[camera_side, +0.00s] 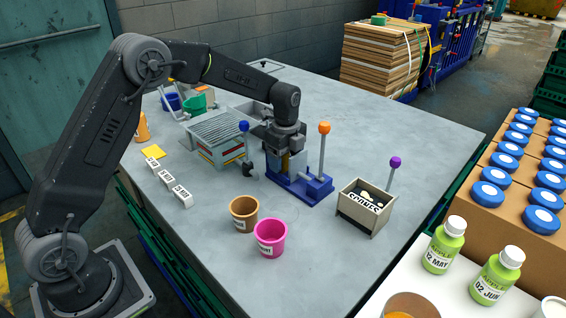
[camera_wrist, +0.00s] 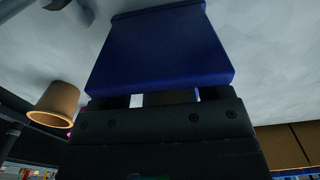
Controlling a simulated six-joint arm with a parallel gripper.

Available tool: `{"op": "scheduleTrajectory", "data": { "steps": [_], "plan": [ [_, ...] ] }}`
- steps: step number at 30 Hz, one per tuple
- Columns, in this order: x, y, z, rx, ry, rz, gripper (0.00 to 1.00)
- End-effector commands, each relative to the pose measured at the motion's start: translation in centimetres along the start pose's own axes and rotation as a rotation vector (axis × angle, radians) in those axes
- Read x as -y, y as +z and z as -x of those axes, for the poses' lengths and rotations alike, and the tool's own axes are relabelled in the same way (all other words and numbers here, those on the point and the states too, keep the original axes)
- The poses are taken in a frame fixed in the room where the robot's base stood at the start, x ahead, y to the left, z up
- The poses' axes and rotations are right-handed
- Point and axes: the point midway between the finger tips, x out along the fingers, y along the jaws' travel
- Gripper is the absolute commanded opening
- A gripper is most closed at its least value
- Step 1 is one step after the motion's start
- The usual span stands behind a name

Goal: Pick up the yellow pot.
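No pot in the side view is plainly yellow. A brown-orange pot (camera_side: 244,214) stands upright on the grey table, and an orange pot (camera_side: 141,127) stands near its left edge. The brown-orange pot appears to be the tan one at the left of the wrist view (camera_wrist: 57,103). My gripper (camera_side: 284,160) points down at the blue lever stand (camera_side: 312,192), apart from both pots. The stand's blue surface seems to fill the middle of the wrist view (camera_wrist: 160,48). My fingertips are largely hidden, so their opening is unclear.
A pink pot (camera_side: 270,238) stands beside the brown-orange pot. A labelled box (camera_side: 365,208) is right of the stand. White labelled blocks (camera_side: 168,181) lie left.

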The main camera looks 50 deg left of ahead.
Motion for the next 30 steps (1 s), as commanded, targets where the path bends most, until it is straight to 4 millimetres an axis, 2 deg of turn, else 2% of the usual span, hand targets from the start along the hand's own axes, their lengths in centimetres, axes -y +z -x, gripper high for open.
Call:
{"op": "scheduleTrajectory", "data": {
  "steps": [1, 12, 17, 23, 26, 30],
  "plan": [
    [0.0, 0.0, 0.0, 0.0, 0.0, 0.0, 0.66],
    [0.0, 0.0, 0.1, 0.0, -0.001, 0.0, 0.31],
    [0.0, 0.0, 0.1, 0.0, -0.002, 0.0, 0.18],
    [0.1, 0.0, 0.4, 0.0, -0.003, 0.0, 0.18],
    [0.1, 0.0, 1.5, 0.001, -0.006, 0.0, 0.18],
    [0.1, 0.0, 4.1, 0.001, -0.007, 0.0, 0.18]
  ]
}}
